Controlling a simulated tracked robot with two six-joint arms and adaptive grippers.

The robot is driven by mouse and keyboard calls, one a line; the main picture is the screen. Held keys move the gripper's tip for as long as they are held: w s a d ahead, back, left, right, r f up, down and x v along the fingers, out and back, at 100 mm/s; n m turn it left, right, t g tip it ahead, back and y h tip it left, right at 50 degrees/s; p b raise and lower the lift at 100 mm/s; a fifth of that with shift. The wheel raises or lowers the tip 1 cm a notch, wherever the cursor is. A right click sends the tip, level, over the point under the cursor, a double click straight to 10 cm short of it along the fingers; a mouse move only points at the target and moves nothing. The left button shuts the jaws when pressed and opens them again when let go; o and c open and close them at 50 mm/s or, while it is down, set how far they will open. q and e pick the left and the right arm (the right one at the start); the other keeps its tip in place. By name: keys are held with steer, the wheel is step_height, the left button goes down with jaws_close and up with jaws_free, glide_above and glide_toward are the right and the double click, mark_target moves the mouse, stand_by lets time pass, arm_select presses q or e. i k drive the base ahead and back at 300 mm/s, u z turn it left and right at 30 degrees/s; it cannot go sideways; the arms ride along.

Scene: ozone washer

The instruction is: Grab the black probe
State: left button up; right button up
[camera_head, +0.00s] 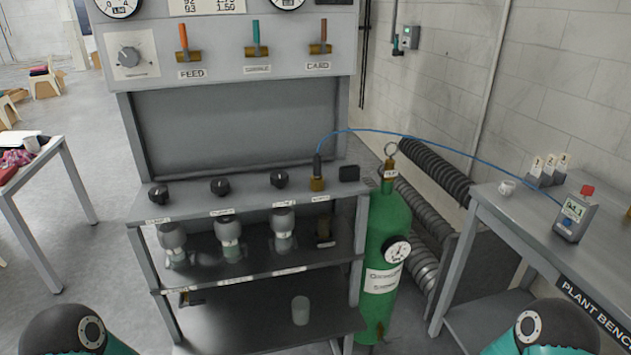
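The black probe (317,167) stands upright in a brass fitting (317,184) at the right end of the washer's grey shelf. A blue cable (420,138) runs from its top, arching right to a handheld meter (574,215) with a small lit screen on the plant bench. Only dark rounded and teal parts of my two arms show at the bottom left and bottom right corners. Neither gripper is in view, and nothing of mine touches the probe.
A green gas cylinder (386,225) stands beside the washer. The plant bench (505,222) is at right, a white table (62,150) at left.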

mark_target(317, 159)
steer(key=u, duration=0.8)
steer(key=i, duration=0.45)
steer(key=z, duration=0.15)
